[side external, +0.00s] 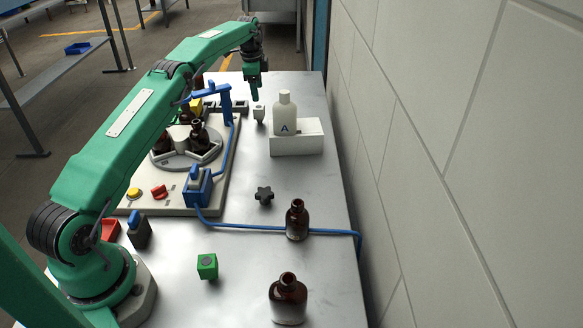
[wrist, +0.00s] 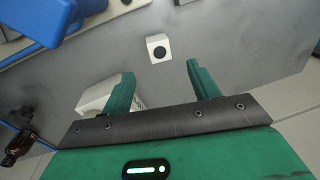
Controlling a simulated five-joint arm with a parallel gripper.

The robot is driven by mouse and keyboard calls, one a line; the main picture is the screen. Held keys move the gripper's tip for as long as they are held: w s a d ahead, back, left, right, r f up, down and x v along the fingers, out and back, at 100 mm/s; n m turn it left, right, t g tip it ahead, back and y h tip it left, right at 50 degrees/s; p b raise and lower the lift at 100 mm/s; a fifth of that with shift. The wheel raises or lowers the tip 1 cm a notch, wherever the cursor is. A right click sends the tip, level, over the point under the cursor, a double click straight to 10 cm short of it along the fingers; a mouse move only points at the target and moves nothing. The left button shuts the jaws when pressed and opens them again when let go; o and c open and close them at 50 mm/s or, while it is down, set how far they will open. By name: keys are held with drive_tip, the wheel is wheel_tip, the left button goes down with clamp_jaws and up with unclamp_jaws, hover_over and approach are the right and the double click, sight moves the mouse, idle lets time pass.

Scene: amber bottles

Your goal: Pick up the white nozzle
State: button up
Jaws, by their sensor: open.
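The white nozzle (side external: 259,113) is a small pale block standing on the metal table, between the blue post and the white bottle in the side view. In the wrist view the nozzle (wrist: 156,43) shows a dark round spot on its face. My gripper (side external: 255,96) points down just above and behind it in the side view. In the wrist view my gripper (wrist: 161,76) has its two green fingers spread wide with nothing between them. The nozzle lies beyond the fingertips, roughly in line with the gap and apart from both.
A white bottle marked A (side external: 285,118) stands at a white block (side external: 297,145) close to the nozzle. A blue post (side external: 227,104) rises from the fixture board on the other side. Amber bottles (side external: 297,220), a black knob (side external: 264,194) and a green cube (side external: 207,266) are nearer the camera.

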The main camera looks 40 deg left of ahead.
sight(259, 107)
drive_tip(key=shift+w+f, duration=0.15)
drive_tip(key=shift+f, duration=0.95)
drive_tip(key=shift+f, duration=0.1)
drive_tip(key=shift+w+a+f, duration=0.1)
drive_tip(key=shift+w+f, duration=0.05)
drive_tip(key=shift+f, duration=1.1)
drive_tip(key=shift+w+a+f, duration=0.1)
drive_tip(key=shift+f, duration=1.15)
drive_tip(key=c, duration=1.1)
